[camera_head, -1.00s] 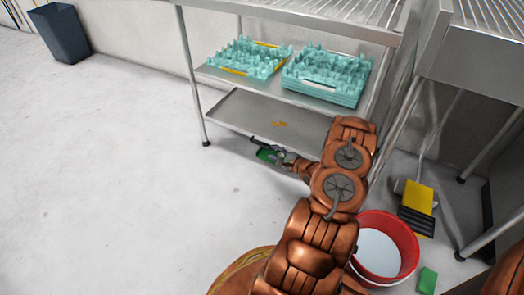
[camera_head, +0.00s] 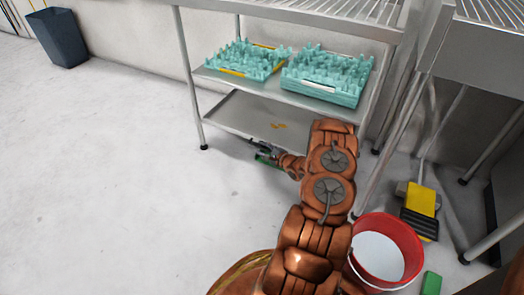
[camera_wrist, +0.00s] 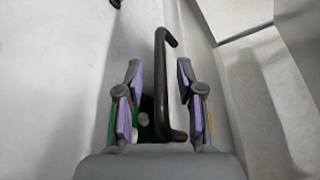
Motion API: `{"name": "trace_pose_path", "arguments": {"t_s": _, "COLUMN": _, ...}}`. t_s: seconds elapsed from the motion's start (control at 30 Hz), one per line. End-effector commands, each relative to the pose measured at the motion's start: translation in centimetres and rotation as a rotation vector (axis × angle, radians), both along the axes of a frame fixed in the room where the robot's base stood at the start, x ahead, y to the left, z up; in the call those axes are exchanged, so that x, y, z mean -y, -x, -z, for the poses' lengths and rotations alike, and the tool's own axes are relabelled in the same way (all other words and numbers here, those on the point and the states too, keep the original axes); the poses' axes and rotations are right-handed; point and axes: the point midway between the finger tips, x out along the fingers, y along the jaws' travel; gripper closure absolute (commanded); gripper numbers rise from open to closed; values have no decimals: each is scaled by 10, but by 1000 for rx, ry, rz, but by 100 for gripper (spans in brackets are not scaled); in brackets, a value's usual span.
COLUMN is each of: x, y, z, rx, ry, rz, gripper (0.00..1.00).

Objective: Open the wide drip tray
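The wide drip tray (camera_head: 240,110) is a flat grey metal tray low in the steel rack, with small orange-yellow spots on it. Its black bar handle (camera_wrist: 162,85) shows in the wrist view. My gripper (camera_wrist: 158,78) is open, with one purple-padded finger on each side of the handle. Gaps show between the bar and both pads. In the head view my gripper (camera_head: 262,150) is low at the tray's front edge, and the handle there is too small to make out clearly.
A red bucket (camera_head: 385,250), a green block (camera_head: 431,284) and a yellow-and-black broom or dustpan (camera_head: 420,207) stand to the right. The floor (camera_head: 100,180) at the left is clear. A dark bin (camera_head: 62,38) stands far left.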

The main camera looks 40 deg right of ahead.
Motion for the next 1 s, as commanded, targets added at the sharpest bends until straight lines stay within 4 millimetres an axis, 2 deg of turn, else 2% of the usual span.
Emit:
{"name": "trace_pose_path", "arguments": {"t_s": 0.07, "x": 0, "y": 0, "z": 0, "rx": 0, "ry": 0, "rz": 0, "gripper": 63}}
{"name": "trace_pose_path", "arguments": {"t_s": 0.43, "x": 0, "y": 0, "z": 0, "rx": 0, "ry": 1, "rz": -1, "gripper": 100}}
{"name": "trace_pose_path", "arguments": {"t_s": 0.9, "x": 0, "y": 0, "z": 0, "rx": 0, "ry": 1, "rz": -2, "gripper": 100}}
{"name": "trace_pose_path", "arguments": {"t_s": 0.93, "x": -10, "y": 0, "z": 0, "rx": -3, "ry": -3, "rz": -2, "gripper": 100}}
{"name": "trace_pose_path", "arguments": {"t_s": 1.0, "x": -3, "y": 0, "z": 0, "rx": 0, "ry": 0, "rz": 0, "gripper": 100}}
